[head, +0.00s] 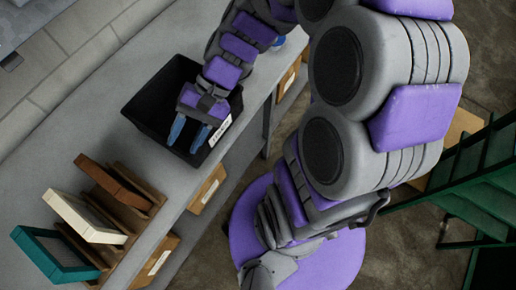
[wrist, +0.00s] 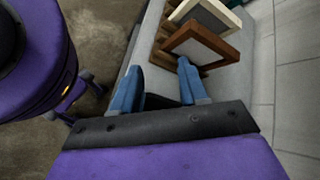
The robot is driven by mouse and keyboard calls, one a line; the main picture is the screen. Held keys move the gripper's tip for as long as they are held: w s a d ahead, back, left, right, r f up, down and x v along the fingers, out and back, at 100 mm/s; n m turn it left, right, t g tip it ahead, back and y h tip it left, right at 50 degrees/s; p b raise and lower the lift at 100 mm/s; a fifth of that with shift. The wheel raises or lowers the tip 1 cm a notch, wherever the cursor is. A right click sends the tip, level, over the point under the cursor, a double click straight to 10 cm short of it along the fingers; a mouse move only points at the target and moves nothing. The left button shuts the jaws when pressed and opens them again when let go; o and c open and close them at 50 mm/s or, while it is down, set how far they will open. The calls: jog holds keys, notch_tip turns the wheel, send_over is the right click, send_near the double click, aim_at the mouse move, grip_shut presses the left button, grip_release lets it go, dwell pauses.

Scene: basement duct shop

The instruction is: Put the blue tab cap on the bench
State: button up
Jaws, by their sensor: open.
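My gripper (head: 184,146) is open, its two blue fingers apart, at the front part of a black bin (head: 142,112) on the grey bench (head: 60,150). I cannot tell how far the fingertips reach into the bin. In the wrist view my gripper (wrist: 158,66) shows nothing between its fingers. A small blue thing (head: 279,43) shows near the bench's far right edge, partly hidden by my arm; I cannot tell whether it is the blue tab cap. No other cap is clear, and much of the bin's inside is hidden.
Brown, cream and green frames stand in a wooden rack (head: 125,205) at the bench's lower left; the brown frame (wrist: 203,45) also shows in the wrist view. Cardboard boxes (head: 207,188) sit under the bench. Green steps (head: 480,175) stand at the right.

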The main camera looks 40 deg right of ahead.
jog(key=s+d+n+h, duration=0.6)
jog(key=s+d+h, duration=0.4)
jog(key=s, duration=0.2)
jog(key=shift+r+t, duration=0.25)
jog(key=shift+t, duration=0.15)
jog(key=shift+d, duration=0.2)
